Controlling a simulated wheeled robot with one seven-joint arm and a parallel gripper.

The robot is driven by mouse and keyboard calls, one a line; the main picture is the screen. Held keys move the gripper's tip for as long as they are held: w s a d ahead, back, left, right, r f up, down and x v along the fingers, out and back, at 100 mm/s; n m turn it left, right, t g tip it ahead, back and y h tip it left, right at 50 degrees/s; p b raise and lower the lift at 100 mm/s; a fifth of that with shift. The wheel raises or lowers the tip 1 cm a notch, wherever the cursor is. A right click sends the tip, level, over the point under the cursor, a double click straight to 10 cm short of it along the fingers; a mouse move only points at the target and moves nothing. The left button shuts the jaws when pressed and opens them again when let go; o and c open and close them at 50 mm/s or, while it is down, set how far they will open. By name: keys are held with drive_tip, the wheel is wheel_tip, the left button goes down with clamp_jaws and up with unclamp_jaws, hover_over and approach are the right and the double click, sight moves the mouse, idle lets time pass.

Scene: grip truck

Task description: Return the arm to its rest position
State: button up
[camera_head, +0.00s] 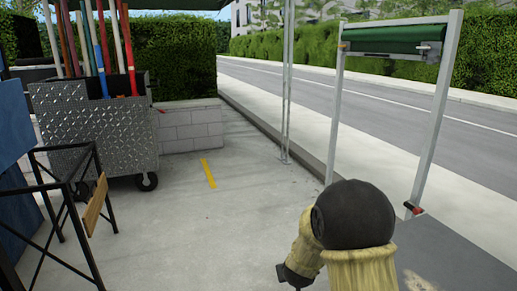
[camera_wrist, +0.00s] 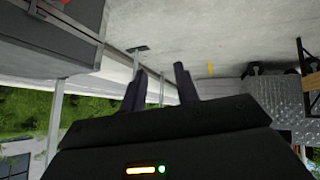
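My gripper (camera_wrist: 160,70) shows in the wrist view as two dark fingers standing apart, with nothing between them. Behind its fingertips are pavement and thin posts, at a distance. In the head view, part of my own arm (camera_head: 354,214), black and tan, fills the lower right. The gripper's fingers cannot be made out there. The wrist picture is turned over, with the ground at the top and hedges at the bottom.
A metal cart (camera_head: 97,128) holding long poles stands at the left by a block wall (camera_head: 190,128). A black frame (camera_head: 75,205) is nearer. A metal frame with a green roll (camera_head: 395,38) stands at the right. The concrete floor (camera_head: 180,225) between is clear.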

drive_tip(key=s+d+r+m+g+y, duration=0.1)
drive_tip(key=s+d+r+g, duration=0.15)
drive_tip(key=s, duration=0.95)
drive_tip(key=s+d+r+m+g, duration=0.1)
drive_tip(key=s+d+r+g, duration=0.15)
drive_tip(key=s, duration=1.05)
wheel_tip(320, 180, up, 33)
drive_tip(key=a+p, duration=0.1)
drive_tip(key=p, duration=3.1)
drive_tip(key=shift+w+f+g+p, duration=0.2)
drive_tip(key=shift+w+g+p, duration=0.1)
drive_tip(key=shift+g, duration=0.1)
